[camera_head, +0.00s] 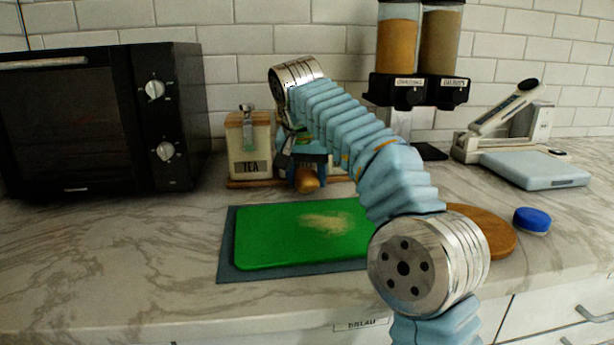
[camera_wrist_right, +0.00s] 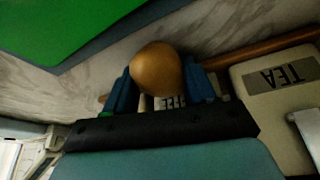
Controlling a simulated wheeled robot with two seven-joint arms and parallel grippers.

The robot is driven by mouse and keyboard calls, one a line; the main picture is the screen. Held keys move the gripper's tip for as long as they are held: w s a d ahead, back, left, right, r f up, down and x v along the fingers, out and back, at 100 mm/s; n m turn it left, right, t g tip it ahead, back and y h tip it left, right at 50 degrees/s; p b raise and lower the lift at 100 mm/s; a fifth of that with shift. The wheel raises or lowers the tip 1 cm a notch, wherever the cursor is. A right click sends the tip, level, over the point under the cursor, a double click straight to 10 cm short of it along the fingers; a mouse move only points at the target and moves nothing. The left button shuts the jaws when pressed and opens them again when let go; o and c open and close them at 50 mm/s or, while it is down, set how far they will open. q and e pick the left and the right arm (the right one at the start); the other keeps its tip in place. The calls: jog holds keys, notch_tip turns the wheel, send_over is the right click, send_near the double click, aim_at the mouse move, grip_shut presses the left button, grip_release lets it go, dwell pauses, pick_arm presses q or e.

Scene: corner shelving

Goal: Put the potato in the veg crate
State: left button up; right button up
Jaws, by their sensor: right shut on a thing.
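The potato (camera_head: 307,184) is brown and rounded, held in front of the canisters at the back of the counter. My right gripper (camera_head: 306,172) is shut on it, with the jaws pointing down. In the right wrist view the potato (camera_wrist_right: 157,68) sits between the two blue fingers of the gripper (camera_wrist_right: 160,85). I cannot make out a veg crate in either view. My left gripper is not in view.
A cream TEA canister (camera_head: 249,150) stands on a wooden tray (camera_head: 240,184) beside the gripper. A green cutting board (camera_head: 280,240) lies in front. A black oven (camera_head: 85,120) is at left, dispensers (camera_head: 410,60) and a scale (camera_head: 535,168) at right. A blue lid (camera_head: 532,219) lies nearby.

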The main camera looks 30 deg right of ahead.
jog(key=shift+w+d+f, duration=0.15)
jog(key=shift+w+f, duration=0.05)
jog(key=shift+f, duration=0.1)
jog(key=o, duration=0.8)
jog(key=shift+f, duration=0.1)
jog(key=o, duration=0.4)
